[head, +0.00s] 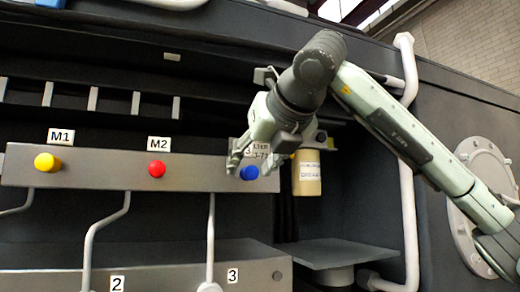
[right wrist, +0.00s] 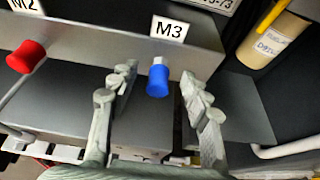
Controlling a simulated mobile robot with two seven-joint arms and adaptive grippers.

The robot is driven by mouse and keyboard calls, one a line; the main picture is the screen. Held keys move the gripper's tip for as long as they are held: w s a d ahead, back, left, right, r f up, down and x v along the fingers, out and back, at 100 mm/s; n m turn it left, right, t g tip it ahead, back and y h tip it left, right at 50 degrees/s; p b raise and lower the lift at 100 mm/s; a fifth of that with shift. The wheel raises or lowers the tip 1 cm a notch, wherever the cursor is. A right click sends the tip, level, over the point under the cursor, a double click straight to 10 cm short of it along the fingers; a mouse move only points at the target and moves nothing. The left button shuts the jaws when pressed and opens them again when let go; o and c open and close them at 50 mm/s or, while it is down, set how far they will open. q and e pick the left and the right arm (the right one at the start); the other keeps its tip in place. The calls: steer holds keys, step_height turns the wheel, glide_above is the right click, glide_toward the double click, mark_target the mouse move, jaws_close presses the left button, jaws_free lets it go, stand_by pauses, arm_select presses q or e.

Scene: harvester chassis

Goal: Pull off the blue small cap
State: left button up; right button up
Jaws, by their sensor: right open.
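The small blue cap (head: 249,173) sits on the front of the grey bar at its right end, below a label partly hidden by my gripper. In the right wrist view the blue cap (right wrist: 158,81) hangs on a short light stub under the M3 label (right wrist: 170,30). My right gripper (head: 252,170) is at the cap in the head view. In the right wrist view the right gripper's fingers (right wrist: 158,88) are spread apart on either side of the cap, with a gap on both sides. My left gripper is not in view.
A red cap (head: 157,169) and a yellow cap (head: 44,162) sit farther left on the grey bar (head: 105,172). A tan cylinder (head: 307,173) hangs just right of the gripper. A white vertical pipe (head: 408,180) and a grey shelf (head: 335,253) lie to the right.

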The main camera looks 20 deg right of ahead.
mark_target(253, 173)
steer(key=shift+w+f, duration=0.25)
steer(key=shift+w, duration=0.2)
steer(key=shift+c, duration=0.2)
jaws_close()
steer(key=shift+s, duration=0.25)
stand_by(0.4)
steer(key=shift+s+b, duration=0.65)
steer(key=shift+s, duration=0.15)
steer(key=shift+s+b, duration=0.4)
steer(key=shift+s, duration=0.55)
